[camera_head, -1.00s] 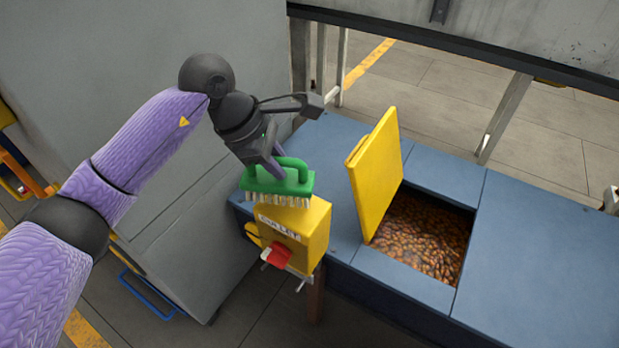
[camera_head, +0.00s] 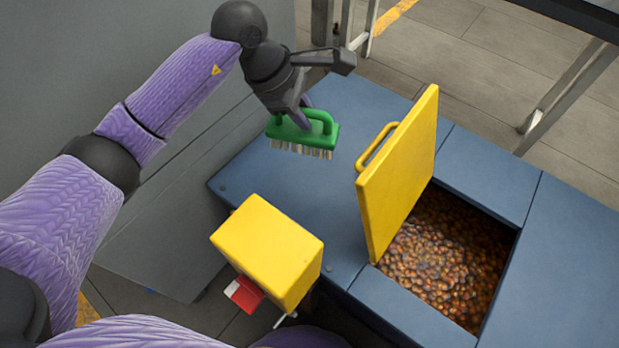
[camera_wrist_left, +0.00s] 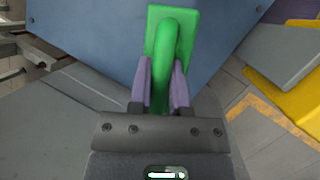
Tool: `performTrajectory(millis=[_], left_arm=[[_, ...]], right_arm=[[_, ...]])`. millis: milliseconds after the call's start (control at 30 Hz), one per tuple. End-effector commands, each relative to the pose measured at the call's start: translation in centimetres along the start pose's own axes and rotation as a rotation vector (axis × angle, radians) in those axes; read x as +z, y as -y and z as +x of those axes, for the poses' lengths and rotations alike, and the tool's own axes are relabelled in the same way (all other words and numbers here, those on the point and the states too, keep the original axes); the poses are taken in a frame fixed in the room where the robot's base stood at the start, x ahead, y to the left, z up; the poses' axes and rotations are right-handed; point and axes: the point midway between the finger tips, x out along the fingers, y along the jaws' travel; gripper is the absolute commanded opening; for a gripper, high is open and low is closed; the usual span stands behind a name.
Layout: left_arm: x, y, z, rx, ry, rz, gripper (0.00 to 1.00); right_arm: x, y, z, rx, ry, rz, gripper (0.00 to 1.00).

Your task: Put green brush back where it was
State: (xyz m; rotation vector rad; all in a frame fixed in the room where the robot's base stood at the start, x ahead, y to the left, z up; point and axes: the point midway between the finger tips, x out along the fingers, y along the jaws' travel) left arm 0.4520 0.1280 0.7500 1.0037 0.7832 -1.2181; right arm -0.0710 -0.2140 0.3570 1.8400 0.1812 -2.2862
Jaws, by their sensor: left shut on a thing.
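The green brush (camera_head: 320,131) has a green handle and pale bristles pointing down. My left gripper (camera_head: 303,115) is shut on its handle and holds it over the blue table top (camera_head: 235,168), near the far left part. In the left wrist view the green brush (camera_wrist_left: 163,60) sits between the two purple fingers of my left gripper (camera_wrist_left: 163,85). I cannot tell exactly how far the bristles are above the table. My right gripper is not in view.
A yellow box (camera_head: 268,245) with a red switch (camera_head: 244,293) is at the table's near left edge. A yellow lid (camera_head: 400,175) stands open beside a bin of brown, amber pieces (camera_head: 450,260). The table between box and lid is clear.

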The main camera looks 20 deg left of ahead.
Motion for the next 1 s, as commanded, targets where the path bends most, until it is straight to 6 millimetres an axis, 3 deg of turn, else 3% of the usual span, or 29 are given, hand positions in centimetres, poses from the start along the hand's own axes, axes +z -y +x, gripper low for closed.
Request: performTrajectory(millis=[33, 333, 700, 1000], left_arm=[[-0.8, 0.4, 1.9, -0.007, 0.000, -0.003, 0.00], [-2.5, 1.4, 6.0, -0.005, -0.001, -0.004, 0.00], [-5.6, 3.0, 13.4, -0.007, -0.001, -0.005, 0.00], [-5.7, 2.9, 13.3, 0.001, -0.003, -0.001, 0.00]], right_arm=[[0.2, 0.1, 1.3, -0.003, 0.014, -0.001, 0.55], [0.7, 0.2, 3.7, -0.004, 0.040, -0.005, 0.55], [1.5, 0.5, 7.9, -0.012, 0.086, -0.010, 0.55], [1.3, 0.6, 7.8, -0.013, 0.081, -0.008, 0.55]])
